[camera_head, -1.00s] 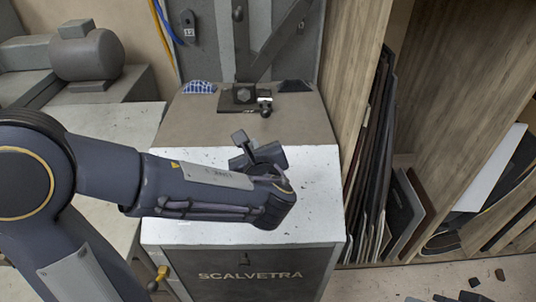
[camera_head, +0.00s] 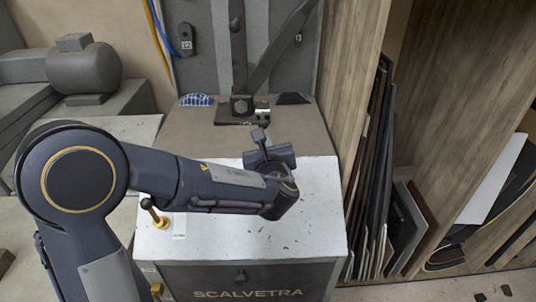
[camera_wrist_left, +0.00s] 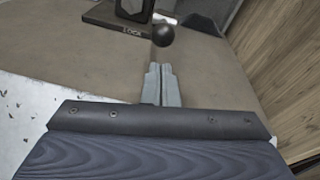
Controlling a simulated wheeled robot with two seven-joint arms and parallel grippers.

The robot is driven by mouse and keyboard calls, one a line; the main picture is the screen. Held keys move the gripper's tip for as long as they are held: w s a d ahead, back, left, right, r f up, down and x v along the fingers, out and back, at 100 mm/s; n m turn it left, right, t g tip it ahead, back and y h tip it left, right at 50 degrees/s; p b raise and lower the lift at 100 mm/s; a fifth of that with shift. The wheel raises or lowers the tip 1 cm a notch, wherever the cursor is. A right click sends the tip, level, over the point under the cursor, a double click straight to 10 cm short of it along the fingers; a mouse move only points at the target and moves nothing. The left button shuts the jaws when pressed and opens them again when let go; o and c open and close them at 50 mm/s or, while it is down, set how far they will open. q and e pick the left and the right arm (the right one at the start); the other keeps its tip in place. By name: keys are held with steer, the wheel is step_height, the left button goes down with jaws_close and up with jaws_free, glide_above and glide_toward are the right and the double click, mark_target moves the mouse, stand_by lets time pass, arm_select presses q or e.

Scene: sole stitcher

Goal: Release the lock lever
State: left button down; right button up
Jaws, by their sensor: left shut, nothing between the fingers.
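The lock lever (camera_wrist_left: 162,36) shows in the left wrist view as a black ball knob beside a black base block marked LOCK. In the head view its dark knob (camera_head: 264,124) sits at the front of the stitcher's black base plate (camera_head: 234,111). My left gripper (camera_wrist_left: 161,70) has its two fingers together and empty, pointing at the knob from just below it in the wrist picture; whether they touch cannot be told. In the head view the left gripper (camera_head: 261,136) is over the back edge of the white top, close in front of the knob. My right gripper is not in view.
A blue patterned piece (camera_head: 195,100) and a dark piece (camera_head: 293,98) flank the base plate. A wooden rack (camera_head: 365,110) with sheets stands right.

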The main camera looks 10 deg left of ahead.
arm_select(q)
steer(key=shift+x, duration=1.45)
